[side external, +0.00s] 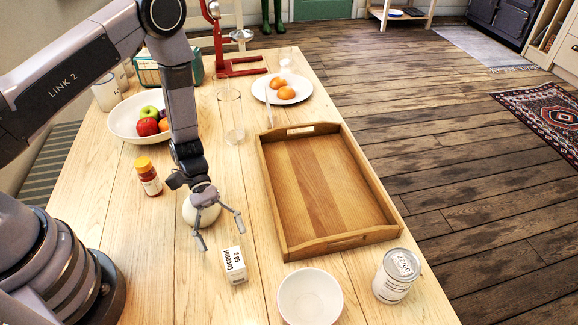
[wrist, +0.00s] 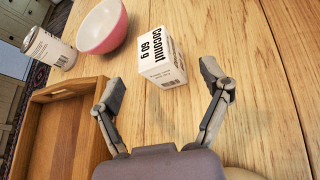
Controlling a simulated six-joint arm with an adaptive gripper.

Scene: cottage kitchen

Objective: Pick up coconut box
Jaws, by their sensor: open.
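The coconut box (side external: 234,265) is a small white carton with black lettering, standing on the wooden table near the front. In the wrist view the coconut box (wrist: 161,58) stands ahead of my fingertips, a little left of the middle of the gap between them. My gripper (side external: 221,230) is open and empty, above the table and just behind the box in the side view. In the wrist view both fingers of my gripper (wrist: 160,88) are spread wide and apart from the box.
A wooden tray (side external: 392,232) lies right of my gripper. A bowl (side external: 310,298) and a can (side external: 396,276) stand at the front right. A pale round object (side external: 193,214) sits behind my gripper. An orange-capped jar (side external: 148,176) stands to the left. The table left of the box is clear.

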